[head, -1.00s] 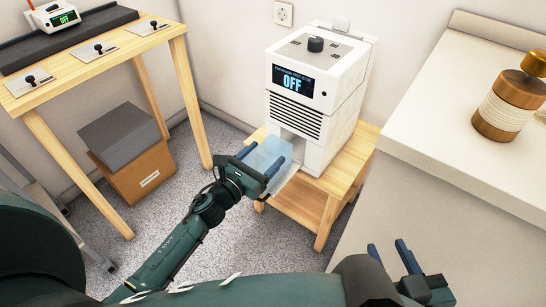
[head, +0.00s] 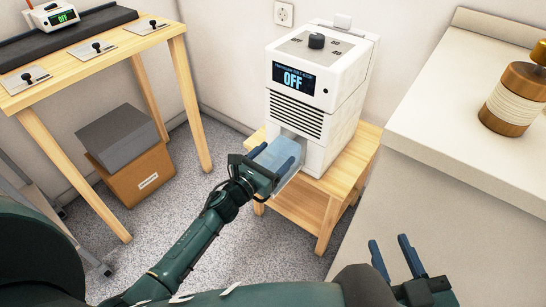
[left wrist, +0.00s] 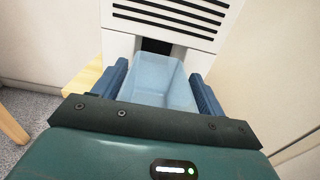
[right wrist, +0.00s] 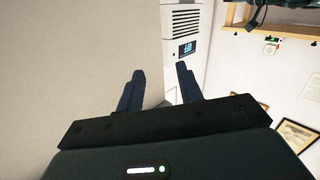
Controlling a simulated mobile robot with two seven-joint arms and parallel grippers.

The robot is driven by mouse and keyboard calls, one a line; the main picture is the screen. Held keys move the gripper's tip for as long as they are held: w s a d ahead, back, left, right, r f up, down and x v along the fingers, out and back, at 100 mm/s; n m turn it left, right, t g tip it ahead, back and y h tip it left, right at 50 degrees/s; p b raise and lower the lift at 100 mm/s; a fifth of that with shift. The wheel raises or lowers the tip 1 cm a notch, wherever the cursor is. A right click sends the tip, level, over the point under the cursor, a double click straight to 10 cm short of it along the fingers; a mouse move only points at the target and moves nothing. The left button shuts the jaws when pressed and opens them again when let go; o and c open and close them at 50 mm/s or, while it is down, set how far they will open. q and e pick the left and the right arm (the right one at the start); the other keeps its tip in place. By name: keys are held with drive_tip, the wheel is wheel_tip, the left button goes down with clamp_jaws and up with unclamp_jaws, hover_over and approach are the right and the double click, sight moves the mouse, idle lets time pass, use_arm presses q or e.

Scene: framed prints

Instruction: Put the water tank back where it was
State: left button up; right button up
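The water tank (head: 275,153) is a translucent light-blue open-topped box. It is at the low front opening of the white dehumidifier (head: 312,107), partly sticking out, and its far end reaches the dark slot in the left wrist view. My left gripper (head: 276,170) has one finger along each side of the tank and is shut on it; the tank (left wrist: 158,85) fills the space between the fingers in the left wrist view. How deep the far end sits is hidden. My right gripper (head: 392,258) is open and empty, low at the right; its spread fingers (right wrist: 160,90) show nothing between them.
The dehumidifier's display reads OFF. It stands on a low wooden table (head: 358,160). A white counter (head: 450,125) with a brown-and-cream jar (head: 515,100) is at the right. A wooden bench (head: 70,75) and a cardboard box (head: 140,180) are at the left.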

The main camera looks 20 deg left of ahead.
use_arm(q)
drive_tip(key=o, duration=0.4)
drive_tip(key=shift+c, duration=0.2)
drive_tip(key=shift+r, duration=0.2)
drive_tip(key=p+v, duration=0.1)
drive_tip(key=v, duration=1.1)
use_arm(e)
drive_tip(key=shift+s+d+m+g+h, duration=0.1)
drive_tip(key=shift+d+m+g+h, duration=0.2)
drive_tip(key=shift+g, duration=0.1)
drive_tip(key=shift+f, duration=0.1)
